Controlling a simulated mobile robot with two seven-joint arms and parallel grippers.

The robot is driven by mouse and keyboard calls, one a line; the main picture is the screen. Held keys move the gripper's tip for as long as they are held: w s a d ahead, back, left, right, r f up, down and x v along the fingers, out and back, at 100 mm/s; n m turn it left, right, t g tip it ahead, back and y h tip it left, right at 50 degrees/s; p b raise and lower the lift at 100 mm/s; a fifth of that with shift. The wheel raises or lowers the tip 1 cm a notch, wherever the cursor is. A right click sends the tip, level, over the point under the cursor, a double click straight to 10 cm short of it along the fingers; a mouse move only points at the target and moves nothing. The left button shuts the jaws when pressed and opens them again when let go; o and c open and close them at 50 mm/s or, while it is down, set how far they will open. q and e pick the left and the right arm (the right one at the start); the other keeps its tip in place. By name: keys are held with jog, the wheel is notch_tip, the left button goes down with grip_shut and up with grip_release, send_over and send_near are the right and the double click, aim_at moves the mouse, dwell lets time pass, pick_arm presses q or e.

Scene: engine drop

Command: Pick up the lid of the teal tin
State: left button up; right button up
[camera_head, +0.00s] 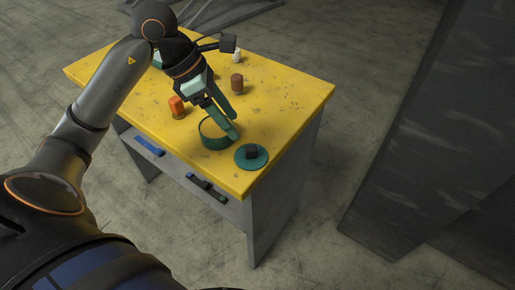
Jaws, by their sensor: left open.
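The teal tin (213,141) stands without its lid on the yellow table, near the front edge. The round teal lid (262,160) with a dark square knob lies flat on the table just right of the tin, at the corner. My left gripper (232,121) is open and empty, its teal fingers pointing down toward the lid. From this angle its fingers overlap the tin's back rim, and I cannot tell their height. My right gripper is not in view.
On the yellow table (290,92) stand an orange block (177,106), a brown cylinder (237,82) and a small white item (237,55). A shelf below holds a blue item (149,146) and dark items. The table's right side is clear. A grey structure (440,130) stands at right.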

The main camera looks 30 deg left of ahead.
pick_arm(q)
jog(key=a+y, duration=0.1)
jog(key=a, duration=0.1)
send_over(250, 148)
jog(key=s+a, duration=0.2)
notch_tip(250, 148, down, 6)
jog(key=shift+s+a+r, duration=0.1)
jog(key=shift+r, duration=0.05)
jog(key=shift+w+x, duration=0.15)
jog(key=shift+x, duration=1.3)
jog(key=shift+w+x, duration=0.15)
jog(key=shift+x, duration=1.3)
jog(key=shift+r, duration=0.1)
jog(key=shift+c, duration=0.4)
grip_shut()
